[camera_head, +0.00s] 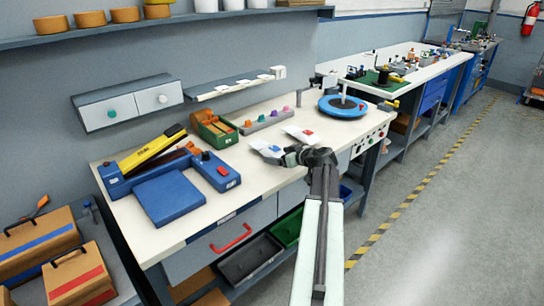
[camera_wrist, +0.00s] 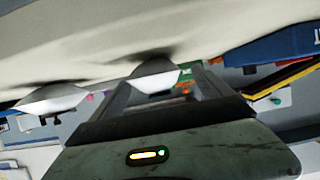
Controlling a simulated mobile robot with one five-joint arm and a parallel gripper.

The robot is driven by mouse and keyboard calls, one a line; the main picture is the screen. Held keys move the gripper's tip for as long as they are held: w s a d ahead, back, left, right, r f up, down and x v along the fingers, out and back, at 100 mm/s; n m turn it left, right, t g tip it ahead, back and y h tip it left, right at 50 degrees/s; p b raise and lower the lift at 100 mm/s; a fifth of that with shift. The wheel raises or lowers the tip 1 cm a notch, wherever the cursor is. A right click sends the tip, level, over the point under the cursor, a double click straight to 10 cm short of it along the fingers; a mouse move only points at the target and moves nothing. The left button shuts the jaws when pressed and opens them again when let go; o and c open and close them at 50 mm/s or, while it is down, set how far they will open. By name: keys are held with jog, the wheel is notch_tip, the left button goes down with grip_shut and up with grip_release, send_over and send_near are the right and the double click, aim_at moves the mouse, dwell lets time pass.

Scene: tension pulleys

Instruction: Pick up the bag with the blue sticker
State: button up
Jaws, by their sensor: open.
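The bag with the blue sticker (camera_head: 267,148) lies on the white bench top, a small pale bag near the front edge. A similar bag with a red sticker (camera_head: 301,133) lies behind it to the right. My gripper (camera_head: 291,157) is open, just right of the blue-sticker bag; whether it touches the bag cannot be told. The wrist view is tilted and seems upside down. There a pale bag (camera_wrist: 155,78) shows by the open jaws, probably the blue-sticker one, and another pale bag (camera_wrist: 50,99) lies at the left. No stickers can be made out there.
A blue machine with a yellow arm (camera_head: 170,190) stands left on the bench (camera_head: 235,185). A green box (camera_head: 214,130), a tray of coloured knobs (camera_head: 266,120) and a blue disc (camera_head: 343,107) stand behind.

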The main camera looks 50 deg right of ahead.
aim_at(272, 147)
jog(key=shift+w+d+f, duration=0.2)
jog(key=b+x, duration=0.2)
jog(key=x, duration=0.2)
jog(key=shift+w+d, duration=0.15)
jog(key=shift+w, duration=0.05)
jog(key=shift+s, duration=0.1)
jog(key=shift+c, duration=0.3)
jog(key=c, duration=1.6)
jog(key=shift+r, duration=0.1)
jog(key=shift+r+p, duration=0.55)
jog(key=shift+p, duration=0.15)
notch_tip(272, 147, up, 3)
jog(key=p, duration=0.3)
jog(key=shift+r, duration=0.15)
jog(key=s+a, duration=0.1)
jog(key=s, duration=0.4)
jog(key=s+a, duration=0.2)
jog(key=s, duration=0.3)
jog(key=s+a, duration=0.2)
jog(key=s, duration=0.3)
jog(key=shift+s+r+p, duration=0.15)
jog(key=shift+r+p, duration=0.1)
jog(key=shift+p, duration=0.15)
